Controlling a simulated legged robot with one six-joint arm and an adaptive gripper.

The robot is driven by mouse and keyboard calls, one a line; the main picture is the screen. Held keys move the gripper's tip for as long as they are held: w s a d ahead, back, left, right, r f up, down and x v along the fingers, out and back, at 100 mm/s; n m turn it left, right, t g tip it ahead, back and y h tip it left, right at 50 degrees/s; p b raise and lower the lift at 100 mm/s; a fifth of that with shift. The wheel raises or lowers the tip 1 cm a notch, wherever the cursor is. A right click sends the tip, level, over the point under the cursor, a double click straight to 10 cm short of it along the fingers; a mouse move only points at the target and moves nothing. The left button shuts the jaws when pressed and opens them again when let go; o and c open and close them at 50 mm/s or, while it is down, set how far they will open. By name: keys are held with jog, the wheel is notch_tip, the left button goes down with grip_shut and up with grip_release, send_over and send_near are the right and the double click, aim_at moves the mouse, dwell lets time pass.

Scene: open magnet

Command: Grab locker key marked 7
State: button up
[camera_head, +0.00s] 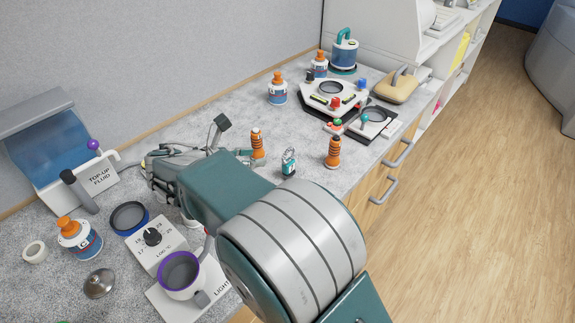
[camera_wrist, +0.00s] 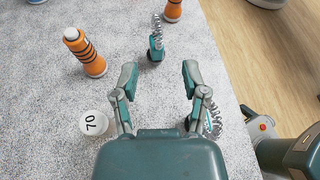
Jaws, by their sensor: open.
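No readable 7 shows in either view. A small teal tag with a grey coil (camera_wrist: 156,50) stands on the counter beyond my fingertips in the wrist view; it also appears between two orange bottles in the head view (camera_head: 288,162). A second grey coil (camera_wrist: 213,122) lies beside my right finger in the wrist view, its other end hidden behind the finger. My gripper (camera_wrist: 159,78) is open and empty, its fingers spread over the counter, short of the first tag. In the head view my arm hides much of the gripper.
An orange bottle with dark bands (camera_wrist: 86,52) stands at left, another (camera_head: 333,152) beyond. A white round piece marked 70 (camera_wrist: 94,123) is left of my left finger.

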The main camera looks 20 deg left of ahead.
aim_at(285, 154)
jog(key=x, duration=1)
jog(key=shift+w+a+f, duration=0.15)
jog(key=shift+w+f, duration=0.1)
jog(key=shift+f, duration=0.3)
grip_shut()
